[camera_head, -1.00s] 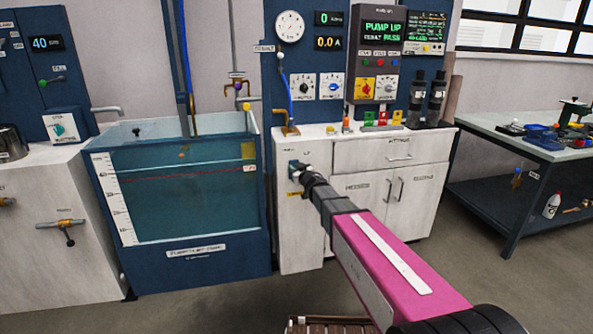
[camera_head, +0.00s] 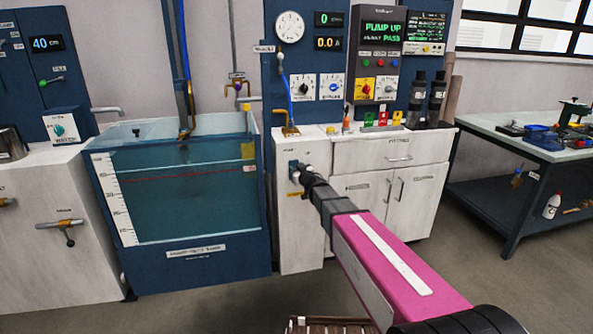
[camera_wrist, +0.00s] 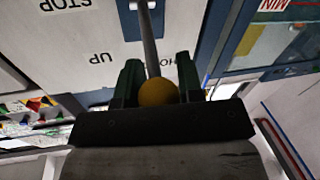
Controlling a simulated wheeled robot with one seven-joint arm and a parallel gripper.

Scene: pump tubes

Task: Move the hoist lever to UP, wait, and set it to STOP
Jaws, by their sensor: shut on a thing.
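The hoist lever (camera_wrist: 150,45) shows in the wrist view as a dark rod with a round yellow knob (camera_wrist: 157,92). My gripper (camera_wrist: 158,72) has its two dark fingers on either side of the knob, shut on it. The white lever plate (camera_wrist: 85,35) behind bears the words STOP, UP and HOIST, seen upside down. UP lies beside the rod, and STOP is farther off at the top left. I cannot tell exactly which mark the lever points at. In the head view my gripper (camera_head: 298,172) is at the left front of the white cabinet, and it hides the lever.
A blue water tank (camera_head: 195,255) stands left of the cabinet (camera_head: 300,240), with a brass-coloured hoist part (camera_head: 186,130) hanging over it. The panel display (camera_head: 381,27) reads PUMP UP and PASS. A workbench (camera_head: 530,150) stands at the right.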

